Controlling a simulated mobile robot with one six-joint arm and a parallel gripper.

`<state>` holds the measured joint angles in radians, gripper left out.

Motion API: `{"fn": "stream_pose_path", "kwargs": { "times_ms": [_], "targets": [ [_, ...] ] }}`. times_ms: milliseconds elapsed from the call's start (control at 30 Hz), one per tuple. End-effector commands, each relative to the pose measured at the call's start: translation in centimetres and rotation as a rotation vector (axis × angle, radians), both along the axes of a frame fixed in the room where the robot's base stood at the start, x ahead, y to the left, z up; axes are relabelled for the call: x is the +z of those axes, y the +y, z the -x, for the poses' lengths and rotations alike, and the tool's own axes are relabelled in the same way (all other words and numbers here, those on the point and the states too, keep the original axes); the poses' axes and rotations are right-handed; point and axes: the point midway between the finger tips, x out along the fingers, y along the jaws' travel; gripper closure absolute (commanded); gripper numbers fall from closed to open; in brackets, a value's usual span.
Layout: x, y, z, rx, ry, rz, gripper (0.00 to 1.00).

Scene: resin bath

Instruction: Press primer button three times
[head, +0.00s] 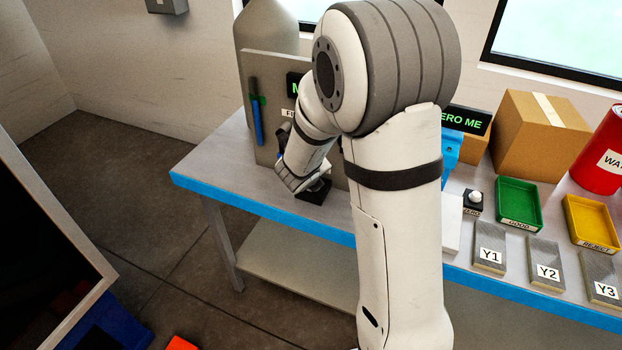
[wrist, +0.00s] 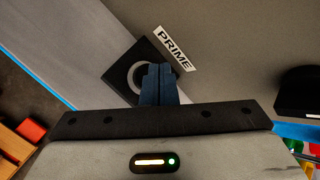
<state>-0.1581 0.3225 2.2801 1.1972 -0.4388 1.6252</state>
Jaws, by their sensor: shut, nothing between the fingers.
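In the wrist view, the primer button's black square base (wrist: 119,74) lies next to a white label reading PRIME (wrist: 174,49). A pale ring shows on the base, partly covered by my fingers. My gripper (wrist: 158,72) is shut and empty, its blue fingertips together in front of the ring. I cannot tell whether the tips touch the button. In the head view, the black base (head: 314,191) shows at the foot of a grey panel on the bench, just below my wrist. My arm hides the fingers there.
The bench (head: 215,165) has a blue front edge. Right of my arm are a small black box with a white knob (head: 474,199), a green tray (head: 519,183), a yellow tray (head: 569,206), grey plates Y1 (head: 486,263), Y2 and Y3, a cardboard box (head: 513,140) and a red can (head: 607,130).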

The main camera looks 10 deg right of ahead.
Motion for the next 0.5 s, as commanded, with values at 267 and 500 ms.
{"fn": "stream_pose_path", "kwargs": {
  "times_ms": [267, 500],
  "targets": [
    [0.37, 0.03, -0.01, 0.000, -0.001, -0.001, 1.00],
    [1.12, 0.03, -0.03, 0.000, -0.001, -0.001, 1.00]
  ]
}}
